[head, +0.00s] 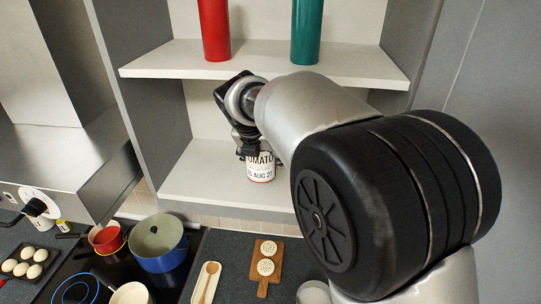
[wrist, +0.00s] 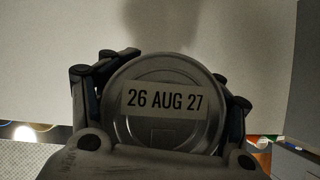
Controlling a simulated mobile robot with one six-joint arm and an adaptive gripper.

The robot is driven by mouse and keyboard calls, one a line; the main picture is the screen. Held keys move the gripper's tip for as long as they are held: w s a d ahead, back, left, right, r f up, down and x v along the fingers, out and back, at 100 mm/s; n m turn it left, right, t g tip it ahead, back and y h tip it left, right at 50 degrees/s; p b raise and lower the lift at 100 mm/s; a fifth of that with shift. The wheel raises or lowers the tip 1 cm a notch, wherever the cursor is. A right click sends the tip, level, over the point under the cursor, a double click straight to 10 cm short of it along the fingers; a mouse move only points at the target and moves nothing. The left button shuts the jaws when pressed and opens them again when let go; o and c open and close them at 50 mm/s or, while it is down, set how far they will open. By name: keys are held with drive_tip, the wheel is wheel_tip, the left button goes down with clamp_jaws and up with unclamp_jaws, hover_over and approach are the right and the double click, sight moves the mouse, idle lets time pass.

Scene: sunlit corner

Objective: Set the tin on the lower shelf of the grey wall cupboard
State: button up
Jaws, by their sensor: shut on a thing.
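The tin (head: 261,172) has a white label with dark lettering and a red band. My gripper (head: 249,146) is shut on it from above, near its top. In the wrist view, the tin's metal lid (wrist: 165,133) carries a tag reading 26 AUG 27, with a finger on each side. The grey wall cupboard (head: 154,103) is open at the front. In the head view the tin shows against its pale lower shelf (head: 203,177), upright or nearly so. I cannot tell whether its base touches the shelf. My arm hides the shelf's right part.
The upper shelf (head: 165,61) holds a red cylinder (head: 214,30) and a teal cylinder (head: 306,30). The left part of the lower shelf is clear. Below are a blue pot (head: 160,250), a red pan (head: 106,240), a wooden board (head: 262,287) and an egg tray (head: 12,266).

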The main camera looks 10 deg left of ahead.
sight(263, 169)
drive_tip(key=shift+s+f, duration=0.15)
drive_tip(key=shift+f, duration=0.25)
drive_tip(key=f, duration=0.3)
drive_tip(key=shift+w+f+p, duration=0.1)
drive_tip(key=shift+w+p, duration=0.1)
drive_tip(key=shift+p, duration=0.15)
drive_tip(key=shift+w+a+f, duration=0.1)
drive_tip(key=shift+w+f, duration=0.05)
drive_tip(key=o, duration=1.6)
drive_tip(key=shift+f, duration=0.2)
drive_tip(key=b+v, duration=0.1)
drive_tip(key=v, duration=0.6)
drive_tip(key=shift+s+r, duration=0.25)
drive_tip(key=shift+r, duration=0.05)
